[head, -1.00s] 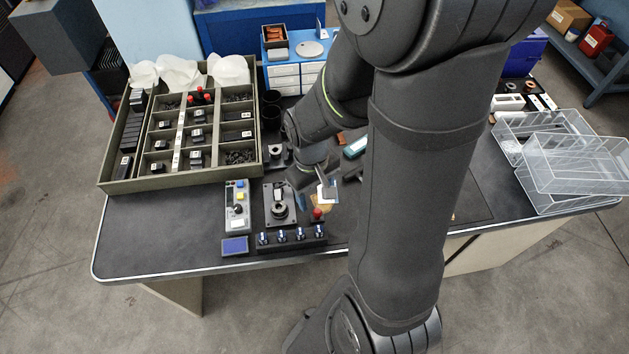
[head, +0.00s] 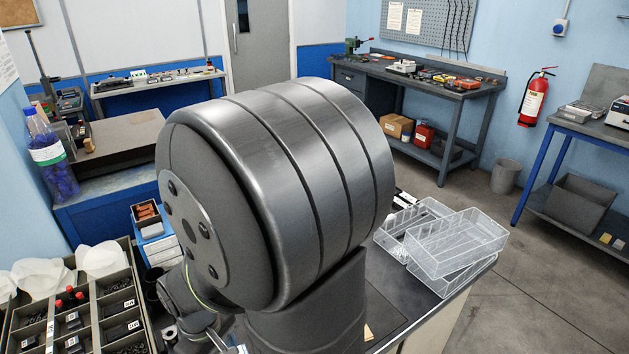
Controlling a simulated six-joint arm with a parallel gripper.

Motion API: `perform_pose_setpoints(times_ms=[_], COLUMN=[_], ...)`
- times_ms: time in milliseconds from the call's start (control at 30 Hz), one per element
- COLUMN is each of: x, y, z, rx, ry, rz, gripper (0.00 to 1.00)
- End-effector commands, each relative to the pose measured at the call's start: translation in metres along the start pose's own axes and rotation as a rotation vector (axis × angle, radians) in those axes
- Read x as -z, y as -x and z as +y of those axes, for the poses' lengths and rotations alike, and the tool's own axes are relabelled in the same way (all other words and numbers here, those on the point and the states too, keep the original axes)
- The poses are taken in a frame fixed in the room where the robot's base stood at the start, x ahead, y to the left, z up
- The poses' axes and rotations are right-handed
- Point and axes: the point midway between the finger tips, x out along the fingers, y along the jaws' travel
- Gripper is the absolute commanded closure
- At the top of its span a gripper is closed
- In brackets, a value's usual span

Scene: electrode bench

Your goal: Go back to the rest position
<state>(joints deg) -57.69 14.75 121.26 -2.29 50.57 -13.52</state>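My arm fills the middle of the head view, with a large dark joint close to the camera. Part of my gripper (head: 226,344) shows at the bottom edge, left of centre, low over the bench. Its fingertips are cut off or hidden, so I cannot tell whether it is open, shut or holding anything.
A compartment tray (head: 92,308) with small parts stands at the lower left. Clear plastic bins (head: 455,243) stand on the bench (head: 446,291) at right. A blue drawer unit (head: 158,246) is behind my arm. A back workbench (head: 420,85) and fire extinguisher (head: 534,97) are farther off.

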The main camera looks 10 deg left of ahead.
Motion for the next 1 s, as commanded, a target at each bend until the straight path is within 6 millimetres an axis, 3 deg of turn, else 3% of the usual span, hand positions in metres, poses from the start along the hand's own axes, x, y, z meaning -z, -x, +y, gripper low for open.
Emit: perform_pose_setpoints(times_ms=[167,700,1000], x=[-0.001,-0.001,-0.001], y=[-0.011,-0.085,-0.116], z=[0.000,0.000,0.000], rx=[0.001,0.001,0.001], ry=[0.000,0.000,0.000], rz=[-0.004,-0.005,-0.003], gripper=[0.42,0.42,0.42])
